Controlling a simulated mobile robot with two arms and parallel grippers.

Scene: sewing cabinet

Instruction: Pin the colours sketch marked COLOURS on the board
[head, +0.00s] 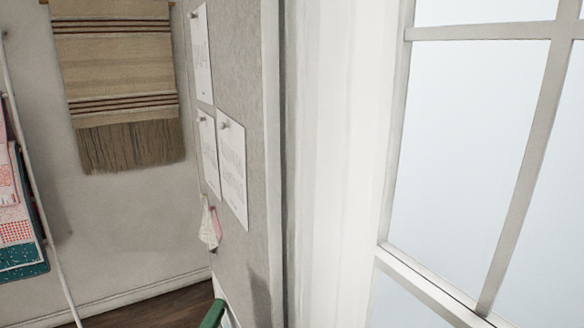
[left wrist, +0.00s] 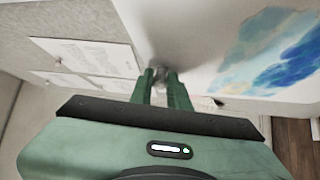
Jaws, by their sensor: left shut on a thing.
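My left gripper (left wrist: 161,74) is shut on a small grey, pin-like knob, in the middle of the left wrist view. The colours sketch (left wrist: 268,58), a white sheet with blue and pale green paint, lies just beyond the fingers to the right; its COLOURS mark cannot be read. The grey board (head: 240,75) stands upright in the head view. A green part of my left gripper (head: 212,314) shows at the bottom edge in front of the board's lower part, beside a sliver of white. Whether the sketch touches the board cannot be told. My right gripper is not in view.
Three white sheets hang pinned on the board: an upper one (head: 201,55), a lower left one (head: 208,150) and a lower right one (head: 232,168). A small pink and white piece (head: 209,224) hangs below them. A window (head: 470,150) is at the right.

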